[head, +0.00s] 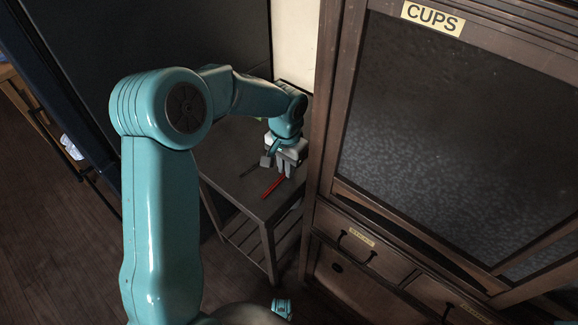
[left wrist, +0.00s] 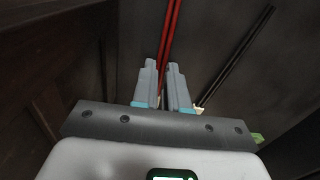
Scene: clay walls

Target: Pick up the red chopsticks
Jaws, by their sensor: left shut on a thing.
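The red chopsticks (head: 273,187) lie at a small dark side table's top in the head view, one end reaching under my left gripper (head: 285,170). In the left wrist view the red chopsticks (left wrist: 172,35) run up from between the two grey fingers of my left gripper (left wrist: 162,68). The fingers are close together and shut on the red chopsticks. The fingers hide the held part. I cannot tell whether the chopsticks still touch the table.
Black chopsticks (left wrist: 236,58) lie right of the red ones in the left wrist view. The small side table (head: 231,181) has a slatted lower shelf. A wooden cabinet (head: 325,150) labelled CUPS stands close on its right. A dark panel (head: 170,40) rises behind.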

